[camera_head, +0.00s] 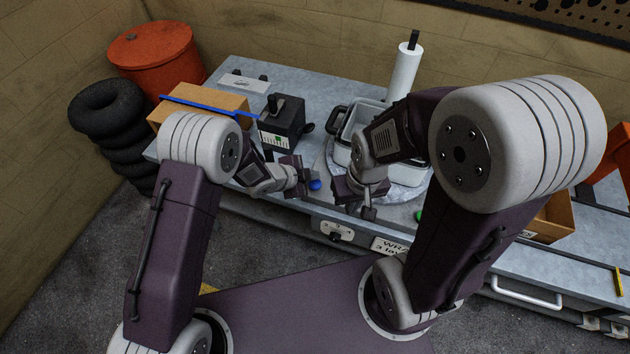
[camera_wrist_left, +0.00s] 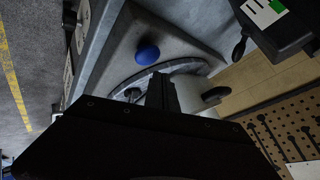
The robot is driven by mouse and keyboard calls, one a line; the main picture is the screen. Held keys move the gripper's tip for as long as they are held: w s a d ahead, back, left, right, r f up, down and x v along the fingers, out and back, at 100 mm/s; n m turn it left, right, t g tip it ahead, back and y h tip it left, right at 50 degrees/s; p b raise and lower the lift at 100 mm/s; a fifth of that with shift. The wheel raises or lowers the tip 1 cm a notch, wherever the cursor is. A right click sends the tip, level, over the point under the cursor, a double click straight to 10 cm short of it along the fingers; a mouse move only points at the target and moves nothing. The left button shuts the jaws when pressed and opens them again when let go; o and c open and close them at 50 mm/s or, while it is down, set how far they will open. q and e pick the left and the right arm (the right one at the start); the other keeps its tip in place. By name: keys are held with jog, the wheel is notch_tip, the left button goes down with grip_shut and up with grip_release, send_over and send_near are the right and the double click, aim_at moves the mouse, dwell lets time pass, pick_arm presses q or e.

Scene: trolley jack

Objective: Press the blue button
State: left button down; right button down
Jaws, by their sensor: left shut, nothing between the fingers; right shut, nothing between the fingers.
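My left gripper (camera_head: 302,188) is shut and empty, close to the left of the button in the head view. I cannot tell whether they touch. My right gripper (camera_head: 369,212) is shut and empty, to the right of the button near the bench's front edge.
A green button (camera_head: 418,215) sits farther right, partly hidden by my right arm. A black device (camera_head: 283,122) and a cardboard box (camera_head: 215,97) stand at the left.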

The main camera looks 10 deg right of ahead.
aim_at(313, 185)
pick_arm(q)
notch_tip(313, 185, up, 5)
jog(key=p, duration=0.3)
jog(key=shift+f, duration=0.3)
dwell(0.3)
